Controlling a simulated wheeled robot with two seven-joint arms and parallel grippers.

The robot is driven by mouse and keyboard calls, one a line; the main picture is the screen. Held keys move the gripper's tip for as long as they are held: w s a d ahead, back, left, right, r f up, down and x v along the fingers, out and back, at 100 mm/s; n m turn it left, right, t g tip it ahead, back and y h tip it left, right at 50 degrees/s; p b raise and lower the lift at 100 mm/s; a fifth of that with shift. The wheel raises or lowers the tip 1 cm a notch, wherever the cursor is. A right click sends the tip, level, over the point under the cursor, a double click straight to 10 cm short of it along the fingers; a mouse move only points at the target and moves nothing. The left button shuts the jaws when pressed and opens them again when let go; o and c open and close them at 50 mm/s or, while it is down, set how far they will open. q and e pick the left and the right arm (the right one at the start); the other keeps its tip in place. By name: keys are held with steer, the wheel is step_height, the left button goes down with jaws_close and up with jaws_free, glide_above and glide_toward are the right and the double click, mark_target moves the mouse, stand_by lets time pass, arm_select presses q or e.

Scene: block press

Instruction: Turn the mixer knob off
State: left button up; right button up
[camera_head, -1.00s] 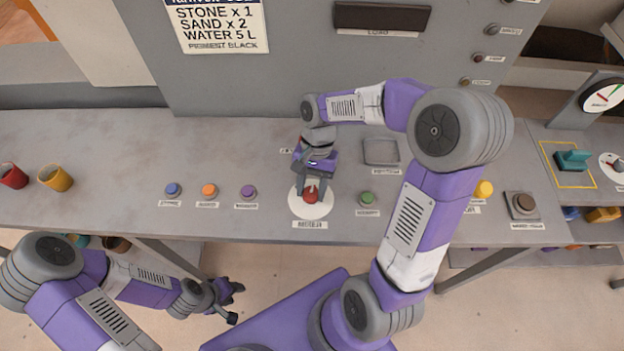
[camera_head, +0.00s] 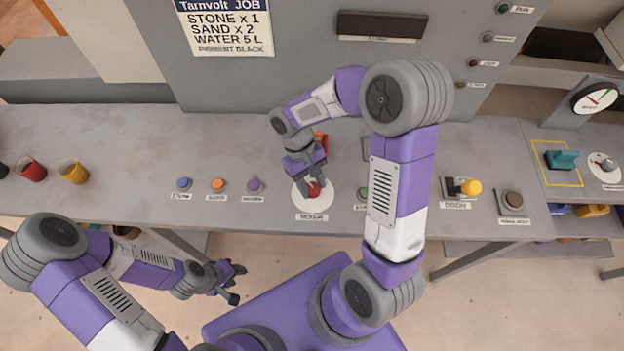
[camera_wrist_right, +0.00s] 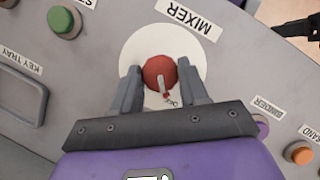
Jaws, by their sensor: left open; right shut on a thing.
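The red mixer knob (camera_head: 314,190) sits on a round white plate (camera_head: 301,204) at the bench's front, above a MIXER label. In the right wrist view the knob (camera_wrist_right: 160,72) lies between the two fingers of my right gripper (camera_wrist_right: 161,84), with the MIXER label (camera_wrist_right: 188,17) beyond it. My right gripper (camera_head: 313,186) is shut on the knob; its fingers hide part of the knob and plate. A pale pointer mark shows on the knob. My left gripper (camera_head: 236,284) is open and empty, low in front of the bench.
Blue (camera_head: 184,184), orange (camera_head: 218,185) and purple (camera_head: 255,185) buttons stand left of the knob. A green button (camera_head: 363,193) stands close on its right, partly behind my right arm. Red (camera_head: 32,169) and yellow (camera_head: 73,172) cups stand at the left.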

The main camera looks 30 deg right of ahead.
steer(key=shift+n+h, duration=0.3)
steer(key=shift+n, duration=0.3)
steer(key=o, duration=1)
steer(key=shift+o, duration=0.2)
steer(key=p+v, duration=0.2)
steer(key=v, duration=0.5)
steer(key=shift+r, duration=0.3)
steer(key=shift+w+a, duration=0.1)
